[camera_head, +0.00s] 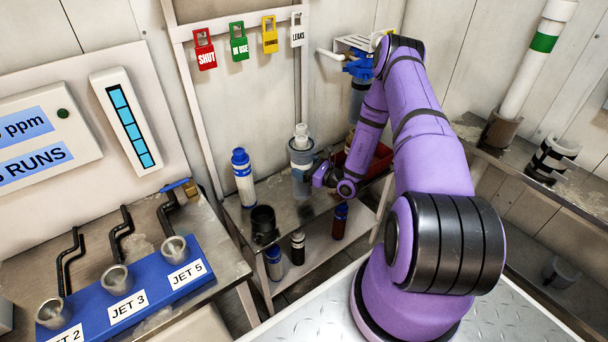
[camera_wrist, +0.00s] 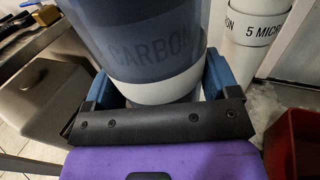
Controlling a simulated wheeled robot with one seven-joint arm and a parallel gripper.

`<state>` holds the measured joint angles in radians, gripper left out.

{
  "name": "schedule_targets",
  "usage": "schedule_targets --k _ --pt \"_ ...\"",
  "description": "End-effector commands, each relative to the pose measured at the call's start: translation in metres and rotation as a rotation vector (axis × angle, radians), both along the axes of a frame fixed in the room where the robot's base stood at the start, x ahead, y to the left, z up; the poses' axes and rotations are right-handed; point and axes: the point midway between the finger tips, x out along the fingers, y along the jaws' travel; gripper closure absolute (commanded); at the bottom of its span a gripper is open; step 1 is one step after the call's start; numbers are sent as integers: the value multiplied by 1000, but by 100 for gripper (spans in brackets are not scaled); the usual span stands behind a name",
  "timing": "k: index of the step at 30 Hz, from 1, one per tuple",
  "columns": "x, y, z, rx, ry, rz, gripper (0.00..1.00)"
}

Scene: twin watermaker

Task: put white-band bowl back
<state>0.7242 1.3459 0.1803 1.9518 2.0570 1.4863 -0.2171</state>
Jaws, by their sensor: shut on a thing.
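My gripper (camera_head: 314,178) is shut on the white-band bowl (camera_head: 301,158), a see-through bluish cup low over the back bench, with a white cartridge end standing out of its top. In the wrist view the gripper's blue fingers (camera_wrist: 155,88) are around the lower part of the bowl (camera_wrist: 150,40). A white band and dark CARBON lettering show there. The bowl looks upright. I cannot tell whether its base touches the bench. A blue filter head (camera_head: 359,67) with a clear housing under it (camera_head: 358,100) hangs on the wall bracket, partly hidden by my arm.
A blue-and-white cartridge (camera_head: 243,177) and a black cup (camera_head: 264,224) stand left of the gripper. A red tray (camera_head: 375,160) lies to the right; it also shows in the wrist view (camera_wrist: 300,140). A white 5 MICRON cylinder (camera_wrist: 252,28) is close behind. Several bottles stand lower down.

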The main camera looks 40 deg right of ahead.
Motion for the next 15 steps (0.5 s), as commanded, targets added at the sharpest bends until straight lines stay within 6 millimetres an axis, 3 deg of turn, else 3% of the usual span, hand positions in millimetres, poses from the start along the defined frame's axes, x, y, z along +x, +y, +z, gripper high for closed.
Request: schedule_targets --k 7,15 --pt "-1 1 -32 1 0 1 54" --pt "-1 1 -34 1 -2 1 54"
